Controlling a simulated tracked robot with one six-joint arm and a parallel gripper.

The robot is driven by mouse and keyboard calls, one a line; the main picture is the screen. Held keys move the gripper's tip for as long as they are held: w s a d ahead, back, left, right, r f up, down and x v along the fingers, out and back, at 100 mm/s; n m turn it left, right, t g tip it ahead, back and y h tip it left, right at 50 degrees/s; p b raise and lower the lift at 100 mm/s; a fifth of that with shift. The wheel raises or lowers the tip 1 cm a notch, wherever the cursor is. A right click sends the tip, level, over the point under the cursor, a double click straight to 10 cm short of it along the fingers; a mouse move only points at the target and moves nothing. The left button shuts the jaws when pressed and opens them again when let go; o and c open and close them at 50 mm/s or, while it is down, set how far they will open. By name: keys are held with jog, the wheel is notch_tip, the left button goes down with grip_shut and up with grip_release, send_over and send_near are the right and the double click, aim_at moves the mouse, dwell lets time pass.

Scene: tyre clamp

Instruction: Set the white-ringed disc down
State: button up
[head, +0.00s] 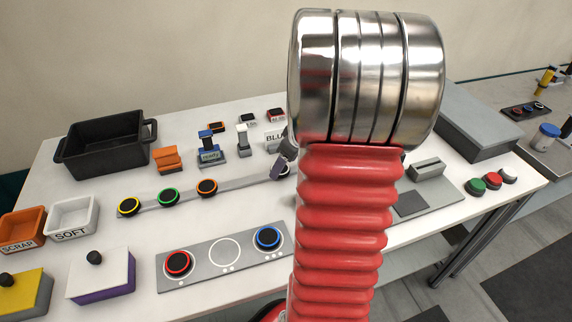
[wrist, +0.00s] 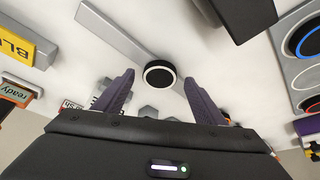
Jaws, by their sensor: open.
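My gripper (wrist: 161,80) is open, with one purple finger on each side of the disc and visible gaps between. Only a sliver of the disc shows there. A grey plate (head: 205,277) holds a red-ringed disc (head: 178,263) and a blue-ringed disc (head: 268,237), with an empty white circle (head: 225,253) between them.
Yellow-, green- and orange-ringed discs (head: 207,187) sit along the strip. A black bin (head: 104,143), scrap box (head: 22,229) and soft box (head: 71,217) stand at left. A grey case (head: 480,122) is at right.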

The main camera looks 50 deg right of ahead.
jog(key=v, duration=1)
jog(key=shift+r, duration=0.35)
jog(key=shift+a, duration=0.1)
jog(key=w+a+r, duration=0.1)
jog(key=a+r, duration=0.1)
jog(key=a, duration=0.7)
jog(key=w+a+r, duration=0.1)
jog(key=a+r, duration=0.1)
jog(key=a, duration=0.8)
jog(key=s+a, duration=0.3)
jog(key=a, duration=0.4)
jog(key=s+a+m+t, duration=0.1)
jog(key=s+a, duration=0.3)
jog(key=a, duration=0.4)
jog(key=shift+a+h, duration=0.15)
jog(key=shift+h, duration=0.15)
jog(key=shift+r, duration=0.1)
